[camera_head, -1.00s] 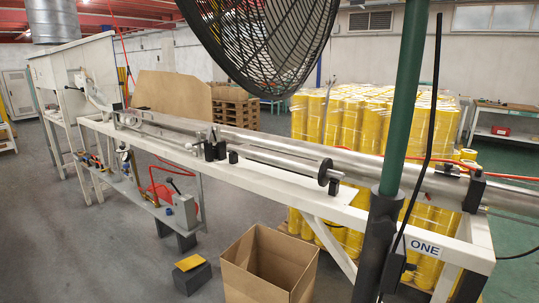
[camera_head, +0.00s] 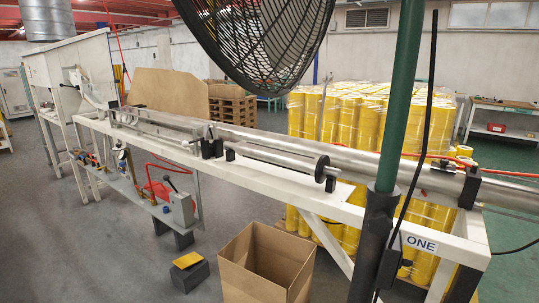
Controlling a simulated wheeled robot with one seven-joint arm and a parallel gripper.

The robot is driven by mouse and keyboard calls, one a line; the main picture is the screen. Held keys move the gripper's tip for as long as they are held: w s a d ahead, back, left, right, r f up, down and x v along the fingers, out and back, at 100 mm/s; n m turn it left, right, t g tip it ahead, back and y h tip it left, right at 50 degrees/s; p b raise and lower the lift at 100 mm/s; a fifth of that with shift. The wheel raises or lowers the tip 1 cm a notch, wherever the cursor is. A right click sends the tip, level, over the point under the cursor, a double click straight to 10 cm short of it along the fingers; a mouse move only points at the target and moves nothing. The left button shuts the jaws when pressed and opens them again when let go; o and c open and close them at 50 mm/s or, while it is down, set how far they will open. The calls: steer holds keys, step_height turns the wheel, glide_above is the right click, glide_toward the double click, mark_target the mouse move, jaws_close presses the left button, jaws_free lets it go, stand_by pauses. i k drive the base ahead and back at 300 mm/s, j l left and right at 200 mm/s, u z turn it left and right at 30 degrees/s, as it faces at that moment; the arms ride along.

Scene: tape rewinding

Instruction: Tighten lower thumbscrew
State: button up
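My gripper is not in view. The tape rewinding machine is a long white bench (camera_head: 372,214) labelled ONE, running from the left back to the right front. A long metal shaft (camera_head: 350,160) lies along it. A shorter metal roller (camera_head: 275,157) with a black disc at its right end sits in front of the shaft. Black holders (camera_head: 212,148) stand at mid-bench, and another black holder (camera_head: 470,187) stands at the right end. I cannot make out the lower thumbscrew at this distance, nor how tight it is.
An open cardboard box (camera_head: 268,262) and a black block with a yellow top (camera_head: 188,265) stand on the floor in front. A black fan (camera_head: 262,40) and a green post (camera_head: 402,100) block part of the view. Wrapped yellow rolls (camera_head: 375,118) stand behind. The front left floor is clear.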

mark_target(380, 224)
steer(key=k+l+u, duration=0.1)
steer(key=l, duration=0.3)
steer(key=k+l+u, duration=0.1)
steer(key=l, duration=0.3)
steer(key=k+l+u, duration=0.1)
steer(key=l, duration=0.3)
steer(key=k, duration=0.1)
